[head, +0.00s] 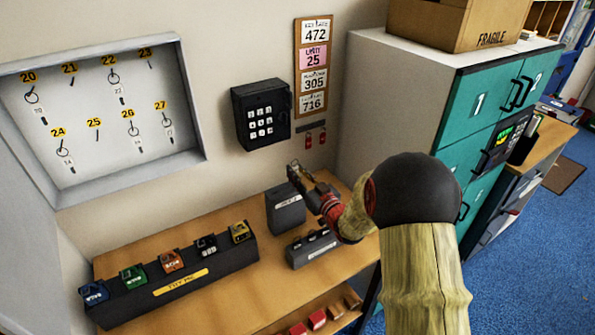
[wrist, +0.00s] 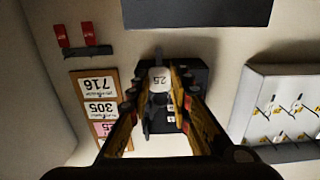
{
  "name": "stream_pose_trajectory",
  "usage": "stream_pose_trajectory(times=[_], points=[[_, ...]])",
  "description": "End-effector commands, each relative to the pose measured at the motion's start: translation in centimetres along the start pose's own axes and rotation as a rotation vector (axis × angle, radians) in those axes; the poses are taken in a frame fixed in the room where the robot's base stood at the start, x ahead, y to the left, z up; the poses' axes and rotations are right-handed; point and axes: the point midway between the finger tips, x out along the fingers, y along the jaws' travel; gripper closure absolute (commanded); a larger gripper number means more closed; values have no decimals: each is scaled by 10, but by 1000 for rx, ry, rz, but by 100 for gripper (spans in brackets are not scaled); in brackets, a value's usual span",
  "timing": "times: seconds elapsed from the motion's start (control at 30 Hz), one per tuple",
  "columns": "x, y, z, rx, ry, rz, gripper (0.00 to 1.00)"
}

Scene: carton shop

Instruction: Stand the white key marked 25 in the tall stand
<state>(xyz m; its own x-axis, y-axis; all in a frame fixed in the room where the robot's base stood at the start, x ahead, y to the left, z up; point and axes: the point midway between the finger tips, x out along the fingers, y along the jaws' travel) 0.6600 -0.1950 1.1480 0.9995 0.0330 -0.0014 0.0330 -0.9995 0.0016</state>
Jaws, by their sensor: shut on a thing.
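My gripper (head: 301,176) is shut on the white key marked 25. In the wrist view the key's white head (wrist: 159,79) shows between my fingers (wrist: 160,98), its number upside down. In the head view my gripper mostly hides the key. The tall stand (head: 285,214) is a dark upright block with a white label on the desk. My fingertips are above it and near it in the head view; the exact gap cannot be told. A dark block (wrist: 195,12) at the top of the wrist view may be this stand.
A low dark stand (head: 312,248) sits beside the tall stand. A long rack (head: 180,283) with several coloured tags lies to the left. A black keypad (head: 262,114) is on the wall, a key cabinet (head: 190,115) left of it. Teal lockers (head: 480,105) stand at right.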

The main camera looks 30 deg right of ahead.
Motion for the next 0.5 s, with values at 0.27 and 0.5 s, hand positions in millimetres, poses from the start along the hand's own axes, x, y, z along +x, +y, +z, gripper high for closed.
stream_pose_trajectory(times=[0.27,0.5], points=[[0,0,9,0,1,0,94],[0,0,9,0,1,0,94]])
